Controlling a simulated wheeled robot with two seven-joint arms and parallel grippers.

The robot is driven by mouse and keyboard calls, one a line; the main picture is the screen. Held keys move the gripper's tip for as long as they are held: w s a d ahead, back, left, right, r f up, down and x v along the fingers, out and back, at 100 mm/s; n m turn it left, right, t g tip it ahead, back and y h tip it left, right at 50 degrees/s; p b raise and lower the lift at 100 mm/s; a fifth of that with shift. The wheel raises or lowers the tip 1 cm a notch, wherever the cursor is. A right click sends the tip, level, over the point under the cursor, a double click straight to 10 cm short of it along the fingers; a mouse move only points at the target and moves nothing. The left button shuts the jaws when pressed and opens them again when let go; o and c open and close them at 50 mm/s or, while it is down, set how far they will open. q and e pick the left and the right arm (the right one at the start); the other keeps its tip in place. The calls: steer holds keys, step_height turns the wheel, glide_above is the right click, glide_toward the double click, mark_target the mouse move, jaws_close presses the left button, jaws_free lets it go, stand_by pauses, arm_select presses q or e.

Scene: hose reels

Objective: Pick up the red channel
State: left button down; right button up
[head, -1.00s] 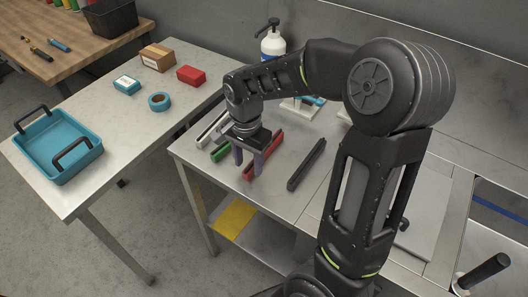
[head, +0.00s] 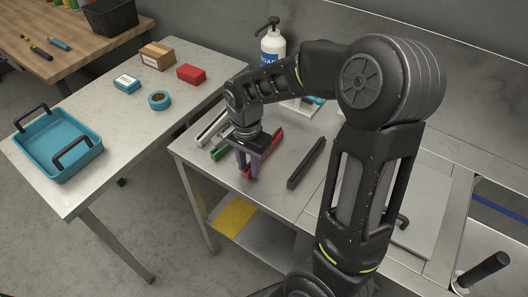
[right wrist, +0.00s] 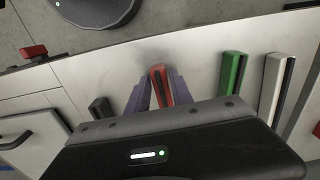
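The red channel (head: 272,146) is a slim straight bar lying on the metal workbench, between a green channel (head: 220,153) and a dark grey channel (head: 306,163). My right gripper (head: 247,172) points down over its near part. In the right wrist view the red channel (right wrist: 160,84) lies between the two purple fingers (right wrist: 159,100), which are close against its sides; the gripper appears shut on it. The gripper body hides part of the channel. No lift off the bench can be made out. My left gripper is out of view.
A white channel (head: 211,128) lies left of the green one; it also shows in the right wrist view (right wrist: 276,88). A soap bottle (head: 272,50) stands at the back. A side table holds a blue tray (head: 42,172), tape (head: 159,101) and small boxes.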

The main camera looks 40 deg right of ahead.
jaws_close()
steer(key=shift+r, duration=0.1)
step_height(320, 180, up, 10)
steer(key=shift+b, duration=0.3)
stand_by(0.4)
stand_by(0.5)
step_height(320, 180, up, 7)
steer(key=p, duration=0.5)
steer(key=shift+p, duration=0.4)
